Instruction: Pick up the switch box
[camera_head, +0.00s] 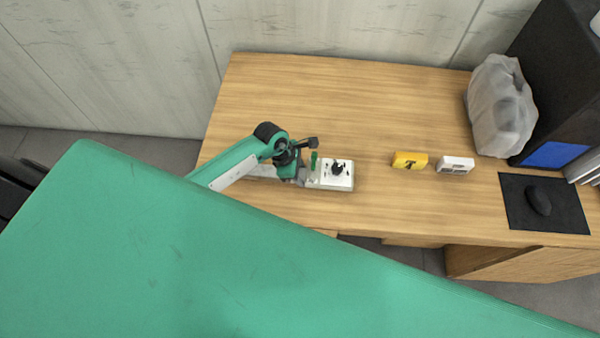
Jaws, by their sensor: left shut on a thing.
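The switch box (343,183) is a small white box with dark and green parts on top, on the wooden desk left of its middle. My left arm comes in from the left, and my left gripper (304,176) is at the box's left end, shut on it. The fingertips are small and partly hidden by the wrist. I cannot tell whether the box touches the desk or is slightly raised. My right gripper is not in view.
A yellow box (410,160) and a white box (455,165) sit right of the switch box. A plastic bag (501,106), a black mouse pad (520,215) with a mouse (539,201) and a dark cabinet stand at the right. The desk's back left (320,95) is clear.

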